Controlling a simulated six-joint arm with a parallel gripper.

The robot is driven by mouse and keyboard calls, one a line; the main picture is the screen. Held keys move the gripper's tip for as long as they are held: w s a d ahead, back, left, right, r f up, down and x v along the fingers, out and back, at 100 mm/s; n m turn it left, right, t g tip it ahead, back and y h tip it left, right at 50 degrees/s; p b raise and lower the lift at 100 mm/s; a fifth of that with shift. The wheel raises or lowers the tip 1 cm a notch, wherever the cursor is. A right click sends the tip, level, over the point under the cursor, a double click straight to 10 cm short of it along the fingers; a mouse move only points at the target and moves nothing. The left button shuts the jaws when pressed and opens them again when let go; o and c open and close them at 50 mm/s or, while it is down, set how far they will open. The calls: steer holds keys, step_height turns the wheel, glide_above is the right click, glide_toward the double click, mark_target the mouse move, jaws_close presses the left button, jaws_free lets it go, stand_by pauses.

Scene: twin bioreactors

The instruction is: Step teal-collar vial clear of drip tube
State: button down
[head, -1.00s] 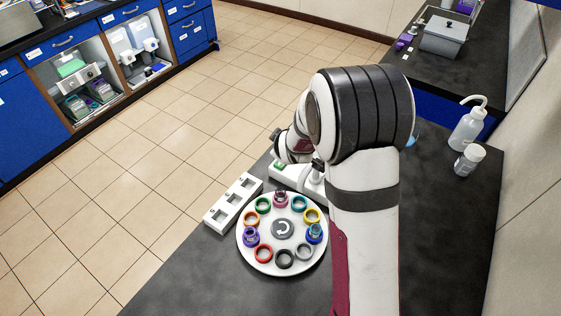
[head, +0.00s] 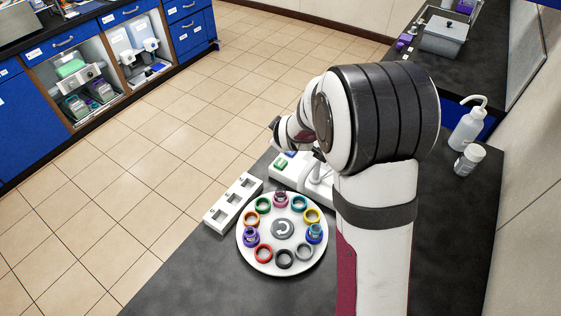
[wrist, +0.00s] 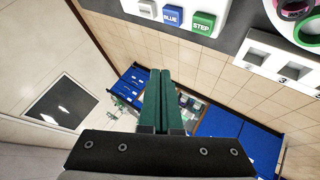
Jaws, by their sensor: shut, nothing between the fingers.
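A white round carousel (head: 272,268) with a ring of coloured collars stands on the dark bench in the head view. A vial with a teal-looking top (head: 315,231) sits in the blue place at its right. The green STEP button (head: 281,163) is on a white box behind the carousel; it also shows in the wrist view (wrist: 203,23). A white post (head: 319,171) rises from this box, partly hidden by my arm; I cannot make out the drip tube. My gripper (wrist: 160,72) is shut and empty, its green fingers apart from the button. My arm hides the fingertips in the head view.
Other vials stand in the magenta place (head: 280,199) and the purple place (head: 251,237). A white rack with square holes (head: 233,202) lies left of the carousel. A BLUE button (wrist: 171,15) adjoins STEP. A wash bottle (head: 467,127) and jar (head: 469,160) stand at right.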

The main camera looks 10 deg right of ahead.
mark_target(282, 165)
steer(key=shift+r, duration=0.25)
steer(key=shift+f, duration=0.1)
steer(key=shift+f, duration=4.35)
steer(key=shift+f, duration=0.4)
